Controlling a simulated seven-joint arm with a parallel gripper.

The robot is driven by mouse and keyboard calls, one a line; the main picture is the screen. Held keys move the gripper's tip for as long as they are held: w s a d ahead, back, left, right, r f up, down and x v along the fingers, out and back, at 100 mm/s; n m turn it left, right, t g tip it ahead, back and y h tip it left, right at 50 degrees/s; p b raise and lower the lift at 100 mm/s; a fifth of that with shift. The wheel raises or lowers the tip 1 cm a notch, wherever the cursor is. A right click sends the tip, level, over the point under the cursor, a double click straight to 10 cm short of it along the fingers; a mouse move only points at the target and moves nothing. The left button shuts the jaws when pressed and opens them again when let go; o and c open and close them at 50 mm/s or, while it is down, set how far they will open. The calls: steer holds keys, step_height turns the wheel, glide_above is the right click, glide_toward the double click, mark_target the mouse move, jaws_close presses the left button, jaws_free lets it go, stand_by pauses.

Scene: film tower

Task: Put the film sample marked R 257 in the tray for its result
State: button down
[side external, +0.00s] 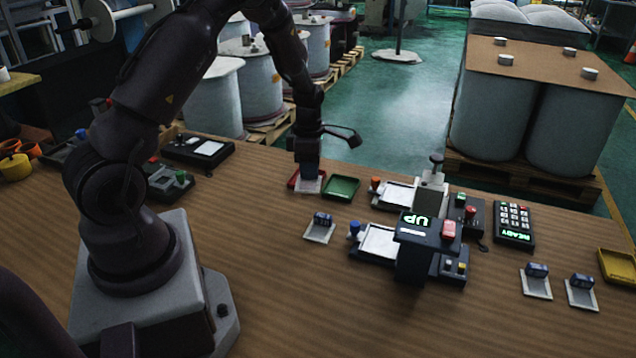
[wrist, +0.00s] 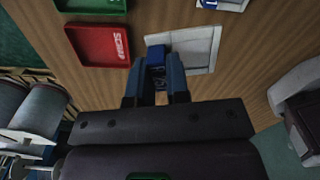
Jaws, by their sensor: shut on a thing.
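My gripper (side external: 308,172) is shut on the blue tab of a film sample, a pale square plate (side external: 309,184). In the wrist view my fingers (wrist: 158,72) pinch the blue tab (wrist: 155,52) at the edge of the pale plate (wrist: 201,46); the tab's marking is not readable. The red tray (side external: 292,181), lettered SCRAP in the wrist view (wrist: 90,45), is partly behind the sample in the side view and beside it in the wrist view. I cannot tell the sample's height. The green tray (side external: 341,188) is empty beside the red one; the yellow tray (side external: 618,268) is at far right.
Another blue-tabbed sample (side external: 319,232) lies in front, and two more (side external: 536,284) (side external: 580,296) lie at right. A press-like device (side external: 418,235) with a display reading UP stands mid-table. A keypad (side external: 514,224) shows READY. Bare wood lies at the front.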

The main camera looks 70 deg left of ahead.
steer(key=shift+m, duration=0.3)
steer(key=a+f, duration=0.1)
steer(key=a, duration=0.2)
steer(key=w+a+f, duration=0.1)
steer(key=a, duration=0.2)
steer(key=w+a+f, duration=0.1)
steer(key=a, duration=0.3)
steer(key=w, duration=0.1)
steer(key=w+a+r+m, duration=0.1)
steer(key=w, duration=0.1)
steer(key=shift+a+r+m, duration=0.3)
steer(key=shift+a+m, duration=0.05)
steer(key=shift+m, duration=0.05)
steer(key=shift+r, duration=0.1)
steer(key=shift+m, duration=0.3)
steer(key=shift+d+f, duration=0.1)
steer(key=shift+f, duration=2.6)
steer(key=shift+s+f, duration=0.1)
steer(key=shift+f, duration=0.15)
steer(key=shift+c, duration=2.3)
jaws_free()
step_height(320, 180, up, 7)
